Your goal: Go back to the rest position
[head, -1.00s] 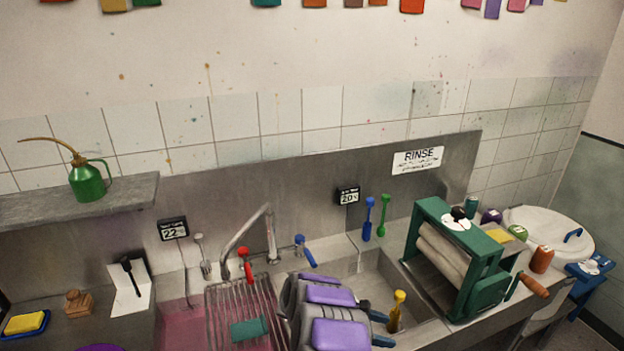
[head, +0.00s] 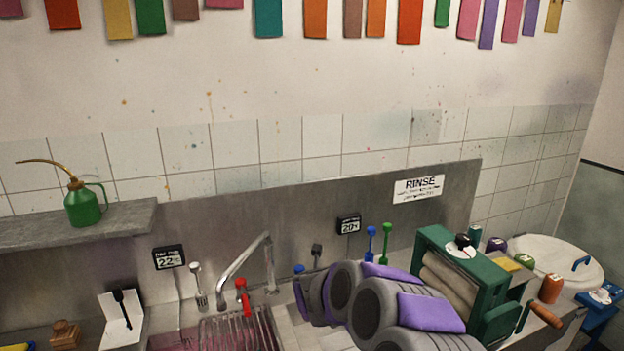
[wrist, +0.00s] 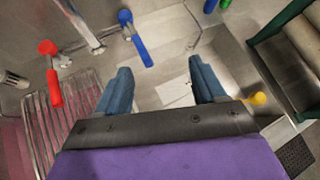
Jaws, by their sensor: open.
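My gripper (wrist: 160,92) is open in the wrist view, its two blue fingers apart with nothing between them. It hangs above the sink basin (wrist: 165,70), between the blue-handled tap lever (wrist: 138,42) on the left and the yellow-handled tool (wrist: 258,99) on the right. In the head view my grey and purple arm is folded up in the lower middle. It covers part of the sink and the lower left of the green wringer (head: 497,322). The fingers are hidden there.
The red-handled tap (head: 243,297) and curved spout (head: 247,252) stand left of my arm, by the metal rack (head: 238,330). A green oil can (head: 84,205) sits on the left shelf.

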